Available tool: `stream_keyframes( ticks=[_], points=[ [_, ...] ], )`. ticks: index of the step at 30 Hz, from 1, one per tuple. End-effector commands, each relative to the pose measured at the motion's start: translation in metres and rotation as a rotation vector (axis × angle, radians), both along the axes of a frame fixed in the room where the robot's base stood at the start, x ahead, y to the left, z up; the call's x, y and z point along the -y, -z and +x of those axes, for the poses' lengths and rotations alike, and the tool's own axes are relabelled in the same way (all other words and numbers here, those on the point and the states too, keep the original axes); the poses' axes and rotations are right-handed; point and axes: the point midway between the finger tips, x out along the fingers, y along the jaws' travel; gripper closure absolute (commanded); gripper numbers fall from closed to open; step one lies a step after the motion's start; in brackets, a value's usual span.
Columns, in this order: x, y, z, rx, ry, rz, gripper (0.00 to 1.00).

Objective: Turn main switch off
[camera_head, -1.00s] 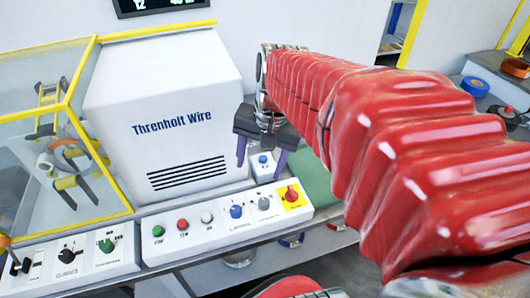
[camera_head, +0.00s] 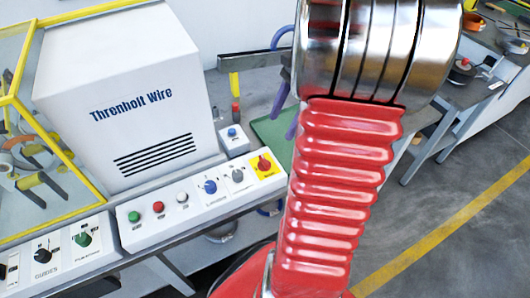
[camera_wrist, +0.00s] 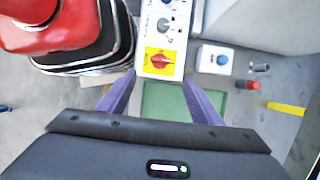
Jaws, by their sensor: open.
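The main switch is a red rotary knob on a yellow plate (camera_head: 264,164), at the right end of the white control panel. In the wrist view the red knob (camera_wrist: 160,60) shows close ahead of my gripper (camera_wrist: 158,77), roughly between the purple fingertips as seen. The fingers are apart and nothing is between them; no contact with the knob is visible. In the head view my arm hides most of the gripper, and only parts of the purple fingers show just right of the panel, beyond the switch.
The panel (camera_head: 150,226) also carries green, red and white buttons and blue and grey knobs. A small box with a blue button (camera_head: 233,138) stands behind the switch. A green mat (camera_head: 272,128) lies beside it. The white Threnholt Wire machine (camera_head: 130,95) rises behind the panel.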

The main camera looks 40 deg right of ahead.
Motion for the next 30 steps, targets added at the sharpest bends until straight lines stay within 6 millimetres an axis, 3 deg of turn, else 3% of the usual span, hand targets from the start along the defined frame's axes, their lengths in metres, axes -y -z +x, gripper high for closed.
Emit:
stream_keyframes(
  ticks=[11,30],
  points=[
    [-0.005,0.009,0.001,0.0,-0.004,0.001,0.41],
    [-0.04,0.096,0.011,-0.002,-0.005,0.002,0.41]
  ],
)
